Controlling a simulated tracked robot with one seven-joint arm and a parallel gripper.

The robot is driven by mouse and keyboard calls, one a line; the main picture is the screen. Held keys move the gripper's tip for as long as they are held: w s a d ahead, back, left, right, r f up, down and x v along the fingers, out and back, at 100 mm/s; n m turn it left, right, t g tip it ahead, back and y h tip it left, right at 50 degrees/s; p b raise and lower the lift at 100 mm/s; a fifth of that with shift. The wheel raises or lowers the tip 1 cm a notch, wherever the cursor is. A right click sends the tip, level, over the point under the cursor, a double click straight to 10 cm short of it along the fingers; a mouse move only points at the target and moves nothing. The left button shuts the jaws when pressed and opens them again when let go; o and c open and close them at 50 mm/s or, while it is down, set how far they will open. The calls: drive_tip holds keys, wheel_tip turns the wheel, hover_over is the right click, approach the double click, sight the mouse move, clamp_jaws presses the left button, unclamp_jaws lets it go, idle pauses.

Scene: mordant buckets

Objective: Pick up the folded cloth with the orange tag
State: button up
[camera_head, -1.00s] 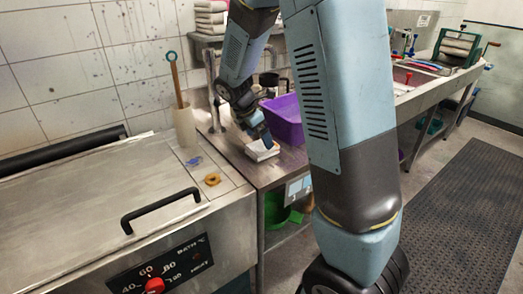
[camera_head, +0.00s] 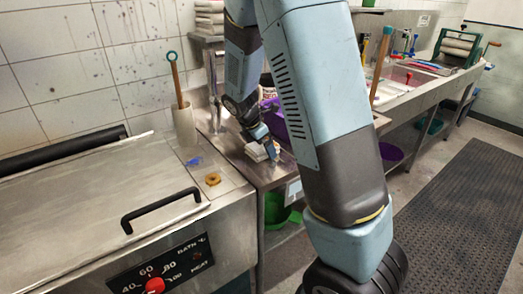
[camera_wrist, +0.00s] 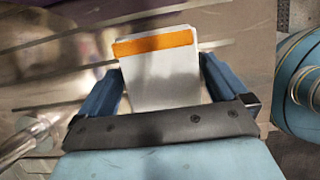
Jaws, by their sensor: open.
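The folded cloth (camera_wrist: 160,85) is white, with an orange tag (camera_wrist: 153,43) across its far end in the wrist view. In the head view the cloth (camera_head: 257,153) lies on the metal counter, partly hidden by my gripper (camera_head: 268,149). In the wrist view my gripper (camera_wrist: 160,72) is open, with one blue finger on each side of the cloth. The cloth lies between the fingers in that picture, with small gaps visible at the sides. I cannot tell the exact height of the fingers relative to it.
A purple tub (camera_head: 275,120) stands behind my arm, close to the cloth. At left is a metal bath unit (camera_head: 90,200) with a black handle (camera_head: 160,208). A brown ring (camera_head: 213,179) and a white holder (camera_head: 185,126) with a stick are near its right edge.

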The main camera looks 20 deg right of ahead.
drive_tip(key=c, duration=0.8)
